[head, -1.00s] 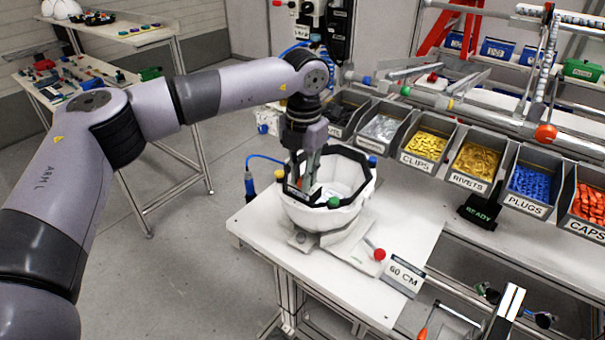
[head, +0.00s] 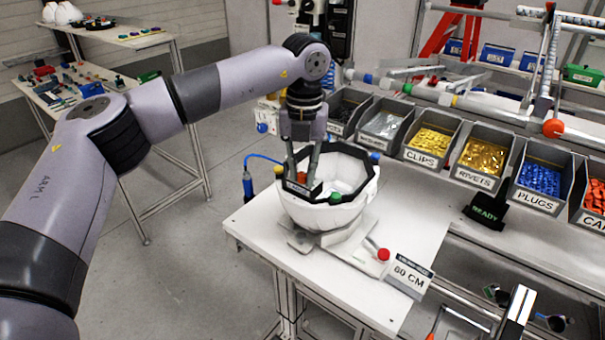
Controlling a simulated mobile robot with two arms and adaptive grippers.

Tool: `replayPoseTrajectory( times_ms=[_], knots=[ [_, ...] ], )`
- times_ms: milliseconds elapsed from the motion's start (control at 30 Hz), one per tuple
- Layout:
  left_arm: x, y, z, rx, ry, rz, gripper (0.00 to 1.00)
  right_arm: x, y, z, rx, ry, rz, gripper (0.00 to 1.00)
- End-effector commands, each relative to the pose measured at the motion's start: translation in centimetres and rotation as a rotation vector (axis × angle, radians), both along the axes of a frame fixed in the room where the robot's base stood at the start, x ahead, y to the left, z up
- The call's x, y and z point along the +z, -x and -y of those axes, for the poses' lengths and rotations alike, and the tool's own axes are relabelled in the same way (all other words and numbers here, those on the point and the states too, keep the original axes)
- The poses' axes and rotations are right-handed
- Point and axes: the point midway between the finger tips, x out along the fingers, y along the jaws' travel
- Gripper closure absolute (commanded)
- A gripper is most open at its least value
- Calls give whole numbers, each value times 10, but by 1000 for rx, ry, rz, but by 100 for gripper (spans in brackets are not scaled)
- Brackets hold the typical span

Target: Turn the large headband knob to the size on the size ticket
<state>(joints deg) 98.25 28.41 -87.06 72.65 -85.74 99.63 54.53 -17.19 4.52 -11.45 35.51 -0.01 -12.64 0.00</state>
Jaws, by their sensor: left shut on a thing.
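The white helmet shell (head: 318,215) sits open side up on a grey holder (head: 300,240) on the white table. A black many-sided headband part (head: 352,195) runs around its opening, with coloured tabs; a green one (head: 335,198) faces front and a yellow one is at the left. My left gripper (head: 302,184) reaches down at the left of the opening. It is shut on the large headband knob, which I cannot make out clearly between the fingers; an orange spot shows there. The size ticket (head: 410,276) reads 60 CM. My right gripper is not in view.
A red button (head: 383,254) is beside the ticket. Labelled bins, such as the clips bin (head: 425,156), line the right behind the table. A black READY sign (head: 485,214) stands before them.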

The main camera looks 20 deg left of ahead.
Motion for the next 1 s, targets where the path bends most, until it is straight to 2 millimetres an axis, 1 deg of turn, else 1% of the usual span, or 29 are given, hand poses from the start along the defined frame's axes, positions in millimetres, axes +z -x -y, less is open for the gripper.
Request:
replayPoseTrajectory(
  times_ms=[233, 600, 633, 933, 1000],
  knots=[
    [1, 0, 0, 50, 1, 2, 100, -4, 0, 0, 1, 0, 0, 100],
    [1, 0, 0, 54, 1, 2, 100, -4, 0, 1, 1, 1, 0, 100],
    [1, 0, 0, 54, 1, 2, 81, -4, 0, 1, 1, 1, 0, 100],
    [1, 0, 0, 53, 1, 1, 61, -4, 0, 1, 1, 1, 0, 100],
    [0, 0, 0, 53, 0, 0, 61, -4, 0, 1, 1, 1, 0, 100]
  ],
)
